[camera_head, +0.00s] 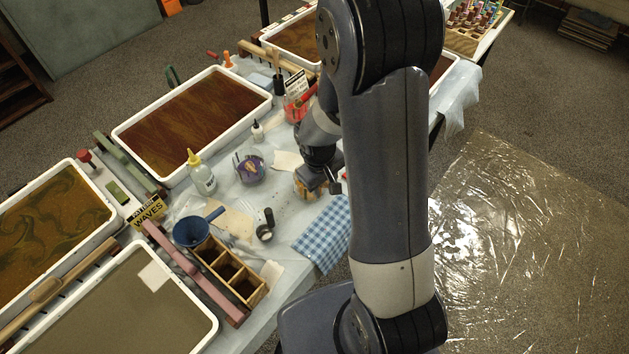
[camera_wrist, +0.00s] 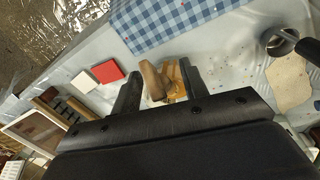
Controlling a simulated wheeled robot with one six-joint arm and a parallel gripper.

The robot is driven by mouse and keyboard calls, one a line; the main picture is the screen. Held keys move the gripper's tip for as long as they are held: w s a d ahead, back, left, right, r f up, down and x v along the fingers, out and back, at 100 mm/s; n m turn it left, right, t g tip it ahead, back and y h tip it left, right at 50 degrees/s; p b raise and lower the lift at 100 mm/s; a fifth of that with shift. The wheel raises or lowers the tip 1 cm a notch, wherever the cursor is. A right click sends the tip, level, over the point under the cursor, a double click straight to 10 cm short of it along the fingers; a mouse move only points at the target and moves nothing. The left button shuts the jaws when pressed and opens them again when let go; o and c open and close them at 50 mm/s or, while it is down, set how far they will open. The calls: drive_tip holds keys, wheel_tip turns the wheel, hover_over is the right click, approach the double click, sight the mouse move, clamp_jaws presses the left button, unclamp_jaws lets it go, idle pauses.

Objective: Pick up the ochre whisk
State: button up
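A brown handle-like piece (camera_wrist: 152,80) and an ochre-yellow part (camera_wrist: 174,80) lie between the fingers of my gripper (camera_wrist: 160,71) in the wrist view. They look like the ochre whisk, but its lower part is hidden by my gripper. My gripper is open, with a clear gap to the left finger; I cannot tell whether the right finger touches the ochre part. In the head view my gripper (camera_head: 327,181) is low over the table, and an ochre-brown thing (camera_head: 306,187) shows just left of it, partly covered.
A blue checked cloth (camera_head: 325,233) lies at the table's near edge.

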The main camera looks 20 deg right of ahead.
clamp_jaws()
drive_tip(key=shift+r, duration=0.1)
